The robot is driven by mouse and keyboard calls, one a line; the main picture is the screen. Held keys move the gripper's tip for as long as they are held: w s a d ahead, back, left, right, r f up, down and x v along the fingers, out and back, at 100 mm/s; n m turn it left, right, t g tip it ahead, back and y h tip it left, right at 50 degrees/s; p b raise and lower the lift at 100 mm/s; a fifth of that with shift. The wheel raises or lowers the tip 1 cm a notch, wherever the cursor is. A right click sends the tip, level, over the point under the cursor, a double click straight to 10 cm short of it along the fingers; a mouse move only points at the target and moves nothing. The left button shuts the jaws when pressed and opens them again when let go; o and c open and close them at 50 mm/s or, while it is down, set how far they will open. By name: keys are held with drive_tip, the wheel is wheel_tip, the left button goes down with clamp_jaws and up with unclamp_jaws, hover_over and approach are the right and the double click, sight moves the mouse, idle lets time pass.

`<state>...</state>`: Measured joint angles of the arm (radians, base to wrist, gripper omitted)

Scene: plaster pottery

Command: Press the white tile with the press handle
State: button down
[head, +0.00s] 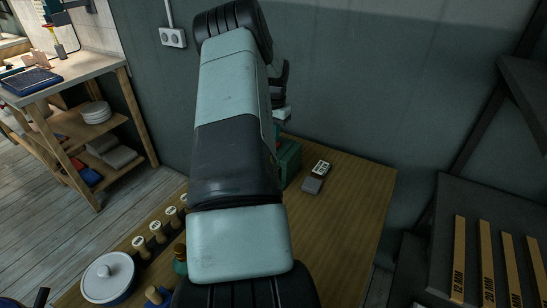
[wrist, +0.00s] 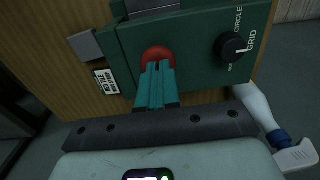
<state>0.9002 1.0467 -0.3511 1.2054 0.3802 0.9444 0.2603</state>
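The dark green press (wrist: 195,45) fills the upper middle of the wrist view, and part of it (head: 289,165) shows behind my arm in the head view. Its front carries a round red knob (wrist: 157,55) and a black dial (wrist: 232,47) marked CIRCLE and GRID. My gripper (wrist: 155,70) has its teal fingers together, with their tips right over the red knob. Whether they touch it I cannot tell. I see no clearly white tile. A plain grey block (wrist: 85,45) lies beside the press and also shows in the head view (head: 312,185).
The wooden table's right part (head: 350,200) is clear. Several stamps (head: 140,246) and a lidded white pot (head: 108,277) stand at the front left. My arm hides much of the table.

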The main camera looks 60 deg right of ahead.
drive_tip(key=shift+s+a+r, duration=0.1)
drive_tip(key=shift+r, duration=3.35)
drive_tip(key=w+a+r+n+t+h, duration=0.1)
drive_tip(key=w+a+r+n, duration=0.2)
drive_tip(key=a+r, duration=0.5)
drive_tip(key=w+a+r+n+t, duration=0.1)
drive_tip(key=w+a+r+n, duration=0.2)
drive_tip(key=a+r, duration=0.5)
drive_tip(key=w+a+r+n+h, duration=0.1)
drive_tip(key=w+a+r+n, duration=0.4)
drive_tip(key=a, duration=0.6)
drive_tip(key=s+a+r+n+t, duration=0.1)
drive_tip(key=s+a+r+n, duration=0.2)
drive_tip(key=s+a, duration=0.35)
drive_tip(key=s+a+r+n+t, duration=0.2)
drive_tip(key=s+a, duration=0.1)
drive_tip(key=a, duration=0.7)
drive_tip(key=s+a+f+n+y, duration=0.2)
drive_tip(key=s+a, duration=0.8)
drive_tip(key=a, duration=0.1)
drive_tip(key=shift+f, duration=0.25)
drive_tip(key=c, duration=1.8)
unclamp_jaws()
drive_tip(key=shift+w, duration=0.1)
drive_tip(key=shift+c, duration=0.2)
